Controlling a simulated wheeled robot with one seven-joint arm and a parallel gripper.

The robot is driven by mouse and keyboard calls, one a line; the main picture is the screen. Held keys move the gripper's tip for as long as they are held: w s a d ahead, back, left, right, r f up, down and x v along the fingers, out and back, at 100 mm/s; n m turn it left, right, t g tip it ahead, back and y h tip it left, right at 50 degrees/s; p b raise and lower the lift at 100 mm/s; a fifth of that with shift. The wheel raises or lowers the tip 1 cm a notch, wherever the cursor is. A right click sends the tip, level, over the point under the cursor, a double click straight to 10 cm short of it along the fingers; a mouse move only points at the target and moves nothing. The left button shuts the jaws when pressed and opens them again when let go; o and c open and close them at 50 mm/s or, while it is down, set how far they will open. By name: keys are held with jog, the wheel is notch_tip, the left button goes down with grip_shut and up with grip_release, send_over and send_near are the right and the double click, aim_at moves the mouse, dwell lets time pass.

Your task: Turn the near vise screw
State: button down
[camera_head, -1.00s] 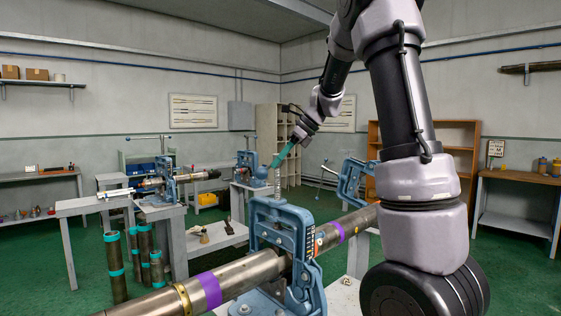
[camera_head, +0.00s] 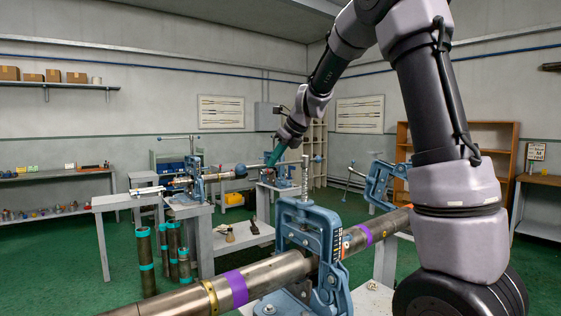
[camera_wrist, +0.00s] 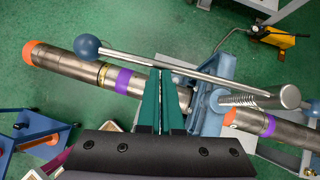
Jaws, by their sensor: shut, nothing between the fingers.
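The near vise (camera_head: 318,235) is a blue frame around a long steel pipe (camera_head: 270,277) with a purple band. Its threaded screw (camera_head: 305,178) stands upright from the top. The wrist view shows the vise frame (camera_wrist: 218,92), the round screw head (camera_wrist: 290,97) at right and a long steel handle bar (camera_wrist: 200,74) running left to a blue ball (camera_wrist: 87,46). My gripper (camera_wrist: 161,72) is shut and empty, its teal fingertips right at the bar, about midway along; I cannot tell whether they touch. In the head view my gripper (camera_head: 272,163) is left of the screw top.
Farther back stand another blue vise (camera_head: 195,183) on a bench and a blue vise (camera_head: 380,183) at right. Several upright pipes (camera_head: 146,260) stand on the green floor at left. A yellow tool (camera_wrist: 275,36) lies on the floor.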

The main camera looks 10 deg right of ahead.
jog(key=shift+w+a, duration=0.25)
jog(key=shift+a, duration=0.05)
dwell(0.4)
